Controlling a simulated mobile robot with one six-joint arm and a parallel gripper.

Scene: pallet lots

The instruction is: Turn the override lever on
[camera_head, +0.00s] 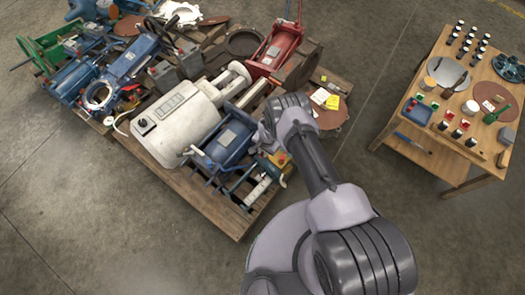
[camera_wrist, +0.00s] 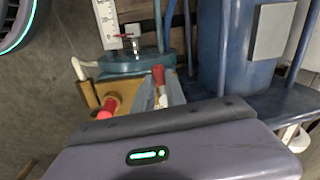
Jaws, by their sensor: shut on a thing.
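The override lever, with a red grip (camera_wrist: 158,75), stands up between the pale grey fingers of my gripper (camera_wrist: 161,92) in the wrist view. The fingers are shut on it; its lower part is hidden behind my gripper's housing. To its left is a yellow box (camera_wrist: 126,90) with a red knob (camera_wrist: 108,106) on its side. In the head view, the yellow box (camera_head: 280,159) sits at the near right part of the pallet, beside a blue machine. My arm covers much of this spot, so the lever cannot be made out there.
A white gauge (camera_wrist: 107,22) and a teal flange stand behind the lever. A blue cylinder (camera_wrist: 232,40) is close on the right. A pallet (camera_head: 200,196) carries several machines. A wooden table (camera_head: 450,100) with small items stands at the right. Floor at the lower left is clear.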

